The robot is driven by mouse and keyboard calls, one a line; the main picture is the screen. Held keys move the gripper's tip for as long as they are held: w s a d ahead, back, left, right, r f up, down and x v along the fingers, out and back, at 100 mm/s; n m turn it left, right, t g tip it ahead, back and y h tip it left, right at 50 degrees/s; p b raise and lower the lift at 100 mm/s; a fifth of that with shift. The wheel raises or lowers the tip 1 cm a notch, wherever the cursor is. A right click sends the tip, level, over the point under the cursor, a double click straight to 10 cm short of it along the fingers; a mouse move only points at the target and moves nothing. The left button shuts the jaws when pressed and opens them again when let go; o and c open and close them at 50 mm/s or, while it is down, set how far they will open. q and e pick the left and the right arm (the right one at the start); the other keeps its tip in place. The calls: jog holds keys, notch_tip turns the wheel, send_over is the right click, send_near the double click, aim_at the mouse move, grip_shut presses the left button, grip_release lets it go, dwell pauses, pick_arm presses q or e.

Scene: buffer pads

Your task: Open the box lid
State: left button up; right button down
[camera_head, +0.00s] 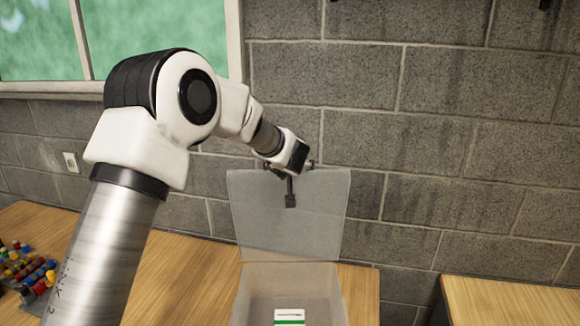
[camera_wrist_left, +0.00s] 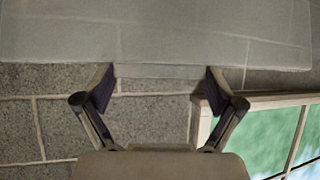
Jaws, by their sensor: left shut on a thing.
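A translucent plastic box (camera_head: 290,280) stands on the wooden table. Its lid (camera_head: 270,215) is raised and stands nearly upright at the back of the box, so the box mouth is uncovered. My left gripper (camera_head: 292,182) is at the lid's top edge, shut on the lid. In the left wrist view, the two fingertips of the gripper (camera_wrist_left: 160,84) sit on either side of a narrow tab on the edge of the lid (camera_wrist_left: 170,35). A white and green item (camera_head: 289,317) shows inside the box. My right gripper is not in view.
Several small coloured pieces (camera_head: 28,268) sit in a holder at the table's left. A grey block wall (camera_head: 450,130) rises behind, with a window (camera_head: 150,30) at the upper left. Another wooden table (camera_head: 520,300) stands at the right, beyond a gap.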

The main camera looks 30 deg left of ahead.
pick_arm(q)
jog(key=o, duration=1.3)
jog(key=shift+f, duration=0.1)
jog(key=shift+a, duration=0.1)
jog(key=v, duration=1.2)
jog(key=shift+w, duration=0.1)
